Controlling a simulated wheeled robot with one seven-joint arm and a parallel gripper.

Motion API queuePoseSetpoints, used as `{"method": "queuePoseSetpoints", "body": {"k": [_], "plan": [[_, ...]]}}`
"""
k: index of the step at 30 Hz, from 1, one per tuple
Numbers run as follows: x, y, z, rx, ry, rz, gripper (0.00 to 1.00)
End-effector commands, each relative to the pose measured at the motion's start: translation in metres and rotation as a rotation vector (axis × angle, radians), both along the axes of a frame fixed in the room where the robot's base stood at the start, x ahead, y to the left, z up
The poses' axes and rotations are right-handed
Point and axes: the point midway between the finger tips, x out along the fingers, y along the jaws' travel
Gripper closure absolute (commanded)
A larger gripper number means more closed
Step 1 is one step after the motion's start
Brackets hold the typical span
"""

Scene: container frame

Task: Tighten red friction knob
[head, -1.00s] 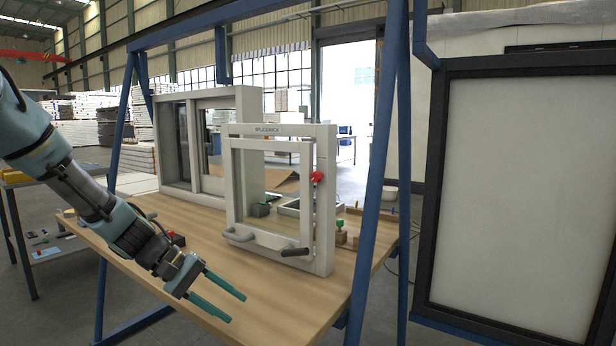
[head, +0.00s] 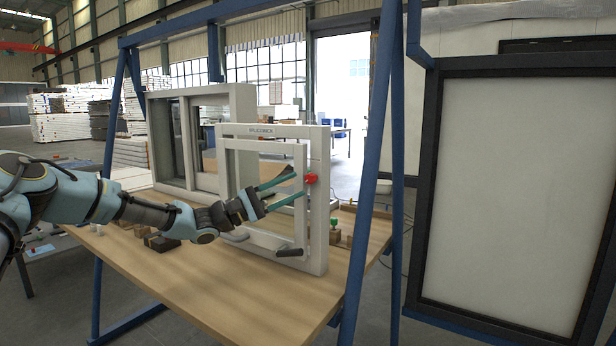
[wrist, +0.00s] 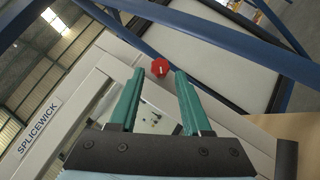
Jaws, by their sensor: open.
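The red friction knob (head: 311,179) sits on the right upright of the small white window frame (head: 318,225). In the wrist view the knob (wrist: 160,67) shows beyond the fingertips, between their lines, with a light mark on its face. My gripper (head: 299,186) is open, its two green fingers pointing right toward the knob. The upper finger is behind the near-side line of the frame opening in the picture, and the lower fingertip appears close to the knob. In the wrist view my gripper (wrist: 157,70) has nothing between its fingers, and a gap to the knob seems to remain.
A larger sliding window (head: 243,105) stands behind. Blue posts (head: 376,150) flank the wooden table (head: 215,285), whose front is clear.

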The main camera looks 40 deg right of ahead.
Motion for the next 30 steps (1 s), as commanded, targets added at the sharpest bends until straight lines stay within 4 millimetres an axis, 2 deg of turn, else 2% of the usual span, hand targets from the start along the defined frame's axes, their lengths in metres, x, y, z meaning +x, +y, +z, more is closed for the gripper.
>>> {"method": "queuePoseSetpoints", "body": {"k": [3,9,21,30], "plan": [[-0.01,-0.019,0.01,0.001,0.0,-0.002,0.52],[-0.018,-0.037,0.016,0.001,0.0,0.001,0.52],[-0.021,-0.043,0.017,0.002,-0.001,0.0,0.53],[-0.021,-0.042,0.017,0.002,-0.001,0.0,0.87]]}}
